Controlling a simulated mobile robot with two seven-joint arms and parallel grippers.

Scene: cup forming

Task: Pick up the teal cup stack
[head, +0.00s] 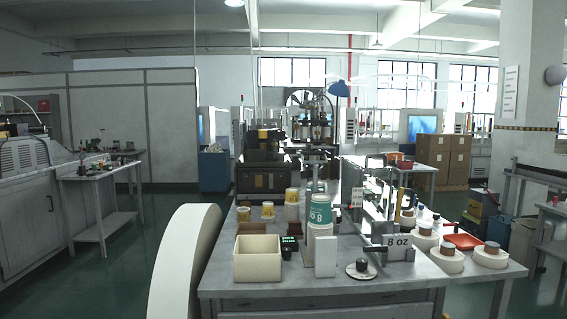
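The teal cup stack (320,211) stands upright near the middle of the grey work table. Its teal band carries a white figure 8, and white cup shows below the band. A white upright block or card (325,256) stands in front of its lower part and partly hides it. No gripper or arm that I can make out is in the head view.
A large white curved object (180,265) stands at the table's left.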

